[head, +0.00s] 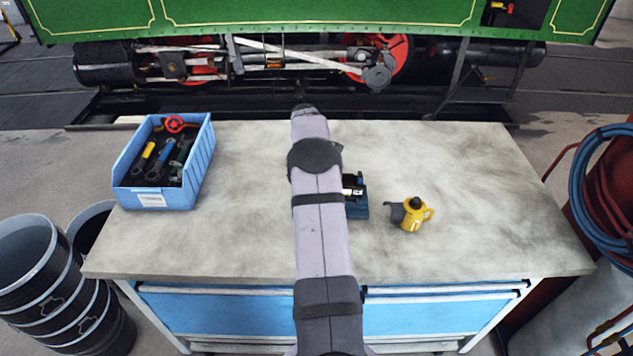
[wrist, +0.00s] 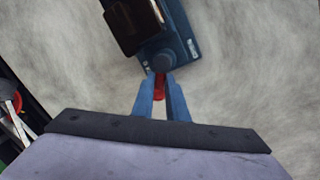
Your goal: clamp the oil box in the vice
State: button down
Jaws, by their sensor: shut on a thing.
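The blue vice (head: 357,211) stands on the bench, partly hidden by my arm in the head view. In the wrist view the vice (wrist: 186,50) is at the top, its round spindle end towards my gripper. A dark block (wrist: 131,24), seemingly the oil box, sits over the vice at its jaws; I cannot tell whether both jaws touch it. My gripper (wrist: 160,84) is shut on a red piece (wrist: 159,90) just below the spindle end, seemingly the vice handle. In the head view my arm hides the gripper.
A blue bin (head: 165,199) with hand tools and a red handwheel (head: 174,124) stands at the bench's left. A yellow oil can (head: 412,216) stands right of the vice. The bench top (head: 470,165) is clear at the right.

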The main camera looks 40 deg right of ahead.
jog(key=shift+w+d+m+g, duration=0.1)
jog(key=shift+d+m+g, duration=0.2)
jog(key=shift+m, duration=0.9)
jog(key=c, duration=1.7)
grip_release()
jog(key=shift+c, duration=0.2)
notch_tip(320, 180, up, 7)
jog(key=a+b, duration=0.1)
jog(key=b, duration=0.1)
jog(key=shift+a+r+b, duration=0.15)
jog(key=shift+a+b, duration=0.05)
jog(key=shift+b, duration=0.1)
